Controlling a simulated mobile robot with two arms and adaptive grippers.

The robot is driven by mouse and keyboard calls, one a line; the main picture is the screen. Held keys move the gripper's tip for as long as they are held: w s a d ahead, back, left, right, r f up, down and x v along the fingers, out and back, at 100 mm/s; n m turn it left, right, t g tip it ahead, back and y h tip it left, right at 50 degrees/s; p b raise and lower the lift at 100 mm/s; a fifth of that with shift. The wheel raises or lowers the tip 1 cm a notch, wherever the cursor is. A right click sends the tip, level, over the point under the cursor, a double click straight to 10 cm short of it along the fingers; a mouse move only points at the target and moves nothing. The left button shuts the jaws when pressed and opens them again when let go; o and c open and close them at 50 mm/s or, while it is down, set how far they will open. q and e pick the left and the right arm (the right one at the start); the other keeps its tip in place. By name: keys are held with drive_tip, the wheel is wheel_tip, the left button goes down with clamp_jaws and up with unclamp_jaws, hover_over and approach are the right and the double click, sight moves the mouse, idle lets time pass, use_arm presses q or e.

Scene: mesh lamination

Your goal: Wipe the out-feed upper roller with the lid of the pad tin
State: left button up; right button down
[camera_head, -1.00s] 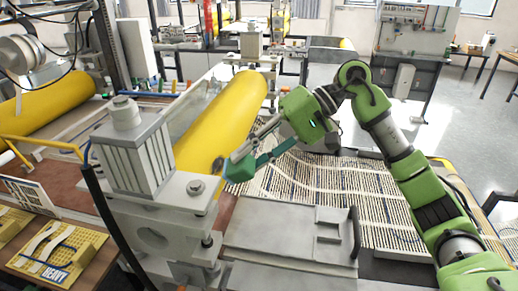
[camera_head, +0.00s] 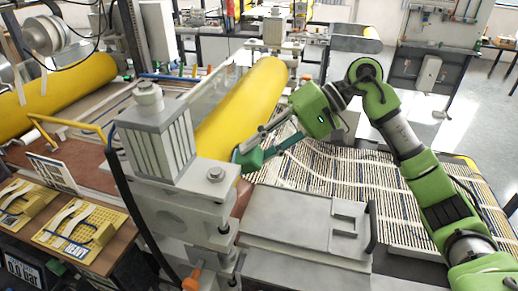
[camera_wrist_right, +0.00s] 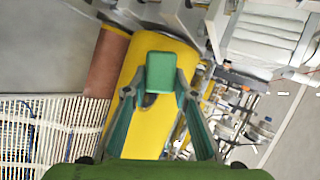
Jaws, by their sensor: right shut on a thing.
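The yellow out-feed upper roller (camera_head: 245,100) runs away from the grey end block in the head view. It also fills the middle of the right wrist view (camera_wrist_right: 145,125). My right gripper (camera_head: 250,158) is at the roller's near end and shut on a small green block-like piece, which appears to be the lid (camera_wrist_right: 160,72). The lid sits between the two fingertips, over the roller. I cannot tell whether it touches the surface. A dark patch (camera_wrist_right: 149,99) shows on the roller just below the lid. My left gripper is not in view.
The grey end block (camera_head: 158,140) stands close to the left of my right gripper. A grey flat cover with a handle (camera_head: 305,228) lies below it. Striped mesh (camera_head: 400,195) spreads to the right. Another yellow roller (camera_head: 60,90) is at far left.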

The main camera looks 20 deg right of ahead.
drive_tip(key=shift+w+a+f+b, duration=0.5)
drive_tip(key=shift+a+b, duration=0.2)
idle(0.3)
